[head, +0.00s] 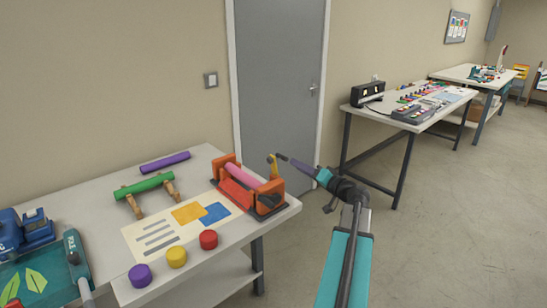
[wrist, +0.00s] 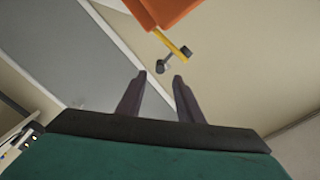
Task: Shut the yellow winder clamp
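The yellow winder clamp (head: 273,168) stands raised at the right end of the orange winder (head: 279,196), which holds a pink roll (head: 244,176). In the wrist view the clamp (wrist: 175,44) sticks out from the orange body (wrist: 172,10) and ends in a dark grey handle (wrist: 174,60). My gripper (head: 294,162) is just right of the clamp in the head view. In the wrist view my gripper (wrist: 160,77) has its two fingers apart with nothing between them. The handle lies just beyond the fingertips, apart from them.
The white table (head: 208,157) also bears a green roll (head: 144,186) on wooden stands, a purple roll (head: 165,162), a printed sheet and three coloured round pieces. A grey door (head: 277,80) is behind. Open floor (head: 440,230) lies to the right, before another table (head: 450,100).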

